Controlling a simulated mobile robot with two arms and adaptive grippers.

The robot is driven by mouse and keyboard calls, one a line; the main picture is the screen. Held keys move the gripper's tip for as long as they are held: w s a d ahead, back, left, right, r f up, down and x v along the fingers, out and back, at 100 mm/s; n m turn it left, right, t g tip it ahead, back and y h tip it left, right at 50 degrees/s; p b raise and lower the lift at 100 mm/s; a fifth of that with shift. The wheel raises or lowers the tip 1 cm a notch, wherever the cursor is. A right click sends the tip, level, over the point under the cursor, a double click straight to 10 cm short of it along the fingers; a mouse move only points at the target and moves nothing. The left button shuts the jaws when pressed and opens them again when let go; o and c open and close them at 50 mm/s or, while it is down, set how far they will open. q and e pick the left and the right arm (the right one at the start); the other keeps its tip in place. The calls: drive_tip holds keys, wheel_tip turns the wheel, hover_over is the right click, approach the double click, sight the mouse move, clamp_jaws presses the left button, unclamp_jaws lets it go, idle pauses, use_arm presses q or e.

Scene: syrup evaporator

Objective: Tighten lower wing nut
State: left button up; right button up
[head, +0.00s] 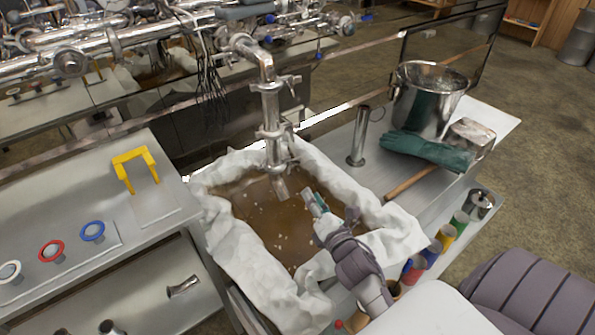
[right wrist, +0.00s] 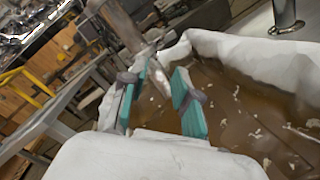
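A steel pipe (head: 270,110) comes down from the pipework and ends in an angled spout above the lined tub. Clamp fittings sit along it, one near the top (head: 276,83) and a lower one (head: 272,133); the wing nut itself is too small to make out. My right gripper (head: 314,203) is over the tub, just right of the spout's end and below the clamps. In the right wrist view its teal-padded fingers (right wrist: 160,98) are apart with nothing held between them. The pipe (right wrist: 124,28) shows beyond the fingers. My left gripper is not in view.
The tub's white cloth liner (head: 232,250) surrounds brown liquid with pale bits. A left bench holds coloured rings (head: 92,231) and a yellow handle (head: 135,160).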

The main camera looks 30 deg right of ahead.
sight(292, 166)
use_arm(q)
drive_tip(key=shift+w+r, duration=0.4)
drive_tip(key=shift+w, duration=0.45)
use_arm(e)
drive_tip(key=w+d, duration=0.2)
drive_tip(key=w, duration=0.8)
drive_tip(key=shift+w, duration=0.15)
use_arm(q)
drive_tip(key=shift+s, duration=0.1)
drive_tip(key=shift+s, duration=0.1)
use_arm(e)
clamp_jaws()
